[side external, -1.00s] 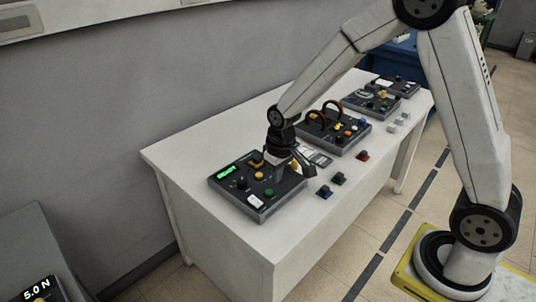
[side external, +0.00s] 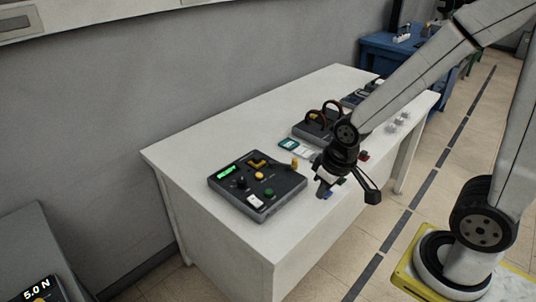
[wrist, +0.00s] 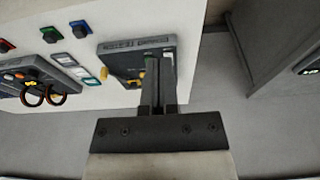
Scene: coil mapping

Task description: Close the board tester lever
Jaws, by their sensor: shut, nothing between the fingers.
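A dark box (side external: 236,193) with a lit green display, knobs and buttons sits at the left end of the white table; I take it as the board tester. A yellow angled piece (side external: 258,163) is on its back part, and a short yellow post (side external: 295,163) stands at its right corner. I cannot tell which is the lever. My gripper (side external: 323,191) is shut and empty, to the right of the box and apart from it, near the table's front edge. In the wrist view, my gripper (wrist: 158,106) hides part of the box (wrist: 115,59).
Small red (side external: 364,156) and green (side external: 342,181) pieces lie by my gripper. A panel with two dark red loops (side external: 318,125) stands further back, with flat cards (side external: 296,147) between. The white table (side external: 190,155) is bare left of the tester.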

